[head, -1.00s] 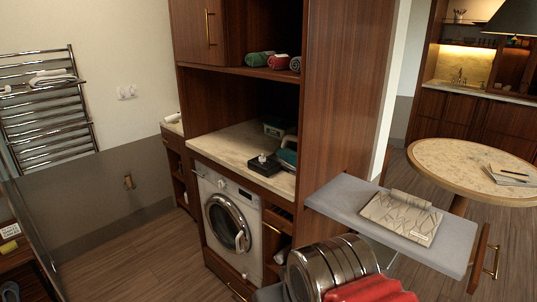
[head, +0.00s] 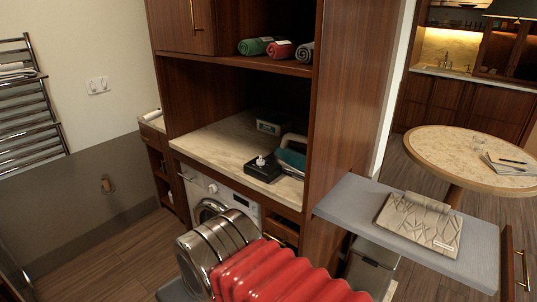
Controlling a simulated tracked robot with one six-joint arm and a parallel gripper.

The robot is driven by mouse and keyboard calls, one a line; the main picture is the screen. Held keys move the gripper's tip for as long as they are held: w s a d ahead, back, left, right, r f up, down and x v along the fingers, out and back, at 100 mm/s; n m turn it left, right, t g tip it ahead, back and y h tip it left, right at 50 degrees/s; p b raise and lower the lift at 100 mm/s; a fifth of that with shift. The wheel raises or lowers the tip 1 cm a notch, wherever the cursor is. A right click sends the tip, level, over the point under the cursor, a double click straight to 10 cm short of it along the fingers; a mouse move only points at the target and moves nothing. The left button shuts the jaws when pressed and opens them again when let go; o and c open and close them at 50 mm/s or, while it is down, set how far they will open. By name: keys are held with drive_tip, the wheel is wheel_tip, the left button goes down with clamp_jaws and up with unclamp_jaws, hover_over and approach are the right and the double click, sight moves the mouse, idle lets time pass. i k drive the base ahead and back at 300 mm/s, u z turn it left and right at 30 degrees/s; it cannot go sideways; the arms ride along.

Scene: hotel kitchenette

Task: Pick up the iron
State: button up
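The iron (head: 291,158), teal with a pale grey handle, is on the stone counter inside the wooden cabinet, close to the cabinet's right side wall. A black box-like item (head: 263,168) with a small white piece on top is just left of it and hides part of its lower front. My arm, with silver rings and red ribbed bellows, shows at the bottom middle, in front of and below the counter. My gripper is not in view.
A teal-and-grey box (head: 271,122) stands further back on the counter (head: 215,147). Rolled towels (head: 281,50) lie on the shelf above. A washing machine (head: 213,200) is below. A grey ledge with a patterned pouch (head: 419,221) juts out at right. The counter's left part is clear.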

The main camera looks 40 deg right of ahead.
sight(294, 157)
drive_tip(key=u, duration=0.05)
drive_tip(key=i, duration=1.15)
drive_tip(key=z, duration=0.15)
